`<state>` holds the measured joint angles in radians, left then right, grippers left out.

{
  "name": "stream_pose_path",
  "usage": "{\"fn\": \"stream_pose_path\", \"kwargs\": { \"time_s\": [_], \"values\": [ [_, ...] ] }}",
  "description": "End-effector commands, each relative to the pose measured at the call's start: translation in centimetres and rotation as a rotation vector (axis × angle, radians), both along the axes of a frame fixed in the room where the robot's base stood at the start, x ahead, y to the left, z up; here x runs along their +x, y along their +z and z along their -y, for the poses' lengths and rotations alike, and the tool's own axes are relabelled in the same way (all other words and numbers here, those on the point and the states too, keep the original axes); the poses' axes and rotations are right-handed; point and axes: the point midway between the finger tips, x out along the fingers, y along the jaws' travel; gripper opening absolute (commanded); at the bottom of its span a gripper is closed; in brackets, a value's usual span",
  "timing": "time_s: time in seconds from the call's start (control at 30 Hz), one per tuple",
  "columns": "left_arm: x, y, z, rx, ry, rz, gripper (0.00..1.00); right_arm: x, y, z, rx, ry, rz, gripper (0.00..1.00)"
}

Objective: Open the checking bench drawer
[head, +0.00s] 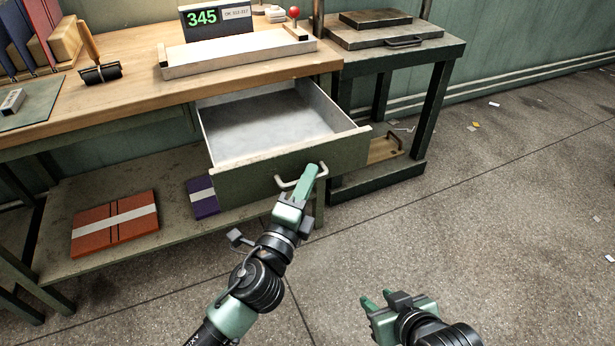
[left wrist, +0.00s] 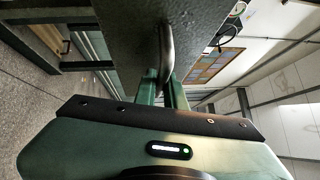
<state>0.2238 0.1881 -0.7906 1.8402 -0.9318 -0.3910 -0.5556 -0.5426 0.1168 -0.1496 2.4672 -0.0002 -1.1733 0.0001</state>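The checking bench drawer (head: 275,172) stands pulled well out from under the wooden bench top (head: 255,67), and its pale inside looks empty. Its metal bar handle (head: 287,184) is on the green front panel. My left gripper (head: 309,177) is at the right part of this handle. In the left wrist view the handle (left wrist: 167,52) runs down between the two green fingers (left wrist: 165,88), which look closed on it. My right gripper (head: 378,299) hangs over the floor at the lower right, with its fingers apart and nothing between them.
A lower shelf (head: 130,246) holds an orange folder (head: 114,223) and a purple one (head: 203,198). A dark side table (head: 395,55) stands close right of the drawer. A counter showing 345 (head: 217,20) and a long tray (head: 235,56) sit on the bench. The floor at right is largely clear.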

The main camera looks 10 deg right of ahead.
Motion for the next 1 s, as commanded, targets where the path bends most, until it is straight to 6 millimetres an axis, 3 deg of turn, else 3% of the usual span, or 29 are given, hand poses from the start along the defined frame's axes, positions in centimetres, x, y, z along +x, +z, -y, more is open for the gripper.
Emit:
{"fn": "stream_pose_path", "kwargs": {
  "time_s": [0.4, 0.8, 1.0],
  "values": [
    [-0.3, -0.1, -0.2, 0.000, 0.000, -0.002, 0.20, 0.0, 0.0, 0.0, 0.000, 0.000, 0.000, 0.36],
    [-5.7, -1.1, -3.0, 0.001, 0.001, -0.004, 0.20, -0.7, -0.5, 0.2, -0.006, -0.001, -0.034, 0.36],
    [-6.8, -1.2, -3.6, 0.001, 0.002, -0.002, 0.20, -0.2, -0.1, 0.1, -0.001, -0.001, -0.009, 0.36]
  ]
}}
